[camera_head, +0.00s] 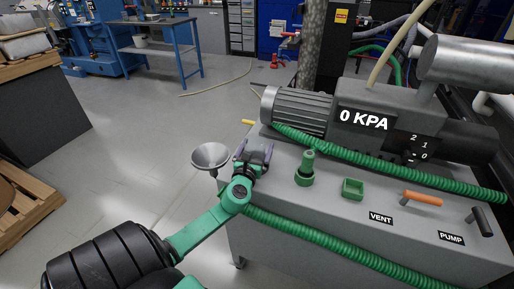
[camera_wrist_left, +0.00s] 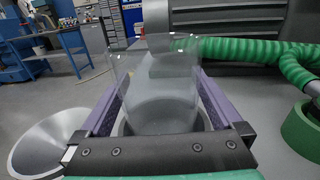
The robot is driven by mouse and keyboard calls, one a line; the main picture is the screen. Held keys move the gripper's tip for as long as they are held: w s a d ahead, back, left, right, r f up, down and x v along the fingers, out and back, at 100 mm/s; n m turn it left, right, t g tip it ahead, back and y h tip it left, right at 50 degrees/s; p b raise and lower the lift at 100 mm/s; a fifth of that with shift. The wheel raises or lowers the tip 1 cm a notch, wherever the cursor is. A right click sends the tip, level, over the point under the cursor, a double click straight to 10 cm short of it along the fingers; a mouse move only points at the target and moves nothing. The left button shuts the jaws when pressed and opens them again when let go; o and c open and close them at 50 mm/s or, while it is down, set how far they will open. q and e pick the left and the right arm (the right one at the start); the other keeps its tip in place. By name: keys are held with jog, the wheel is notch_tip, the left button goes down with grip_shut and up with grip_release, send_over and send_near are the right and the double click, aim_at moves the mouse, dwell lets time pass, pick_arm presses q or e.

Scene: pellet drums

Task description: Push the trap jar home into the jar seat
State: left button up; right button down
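My left gripper (camera_head: 255,152) is above the left end of the grey pump bench. In the left wrist view, the clear trap jar (camera_wrist_left: 150,80) stands roughly upright between the purple fingers of my left gripper (camera_wrist_left: 165,100). Its walls fill the gap, and the fingers appear to press on both sides. A dark round shape shows through the jar's lower part; I cannot tell whether it is the jar seat or the jar's own base. How deep the jar sits is hidden by the gripper. My right gripper is in neither view.
A metal funnel (camera_head: 210,156) is just left of the gripper. A green hose (camera_head: 400,175) runs behind; the gauge (camera_head: 363,119) reads 0 KPA.

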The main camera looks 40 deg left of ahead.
pick_arm(q)
jog(key=shift+r, duration=0.25)
jog(key=b+v, duration=0.1)
jog(key=v, duration=1)
jog(key=shift+s+d+f, duration=0.1)
jog(key=shift+s+d, duration=0.05)
jog(key=shift+s, duration=0.1)
jog(key=shift+s+d, duration=0.1)
jog(key=shift+s, duration=0.15)
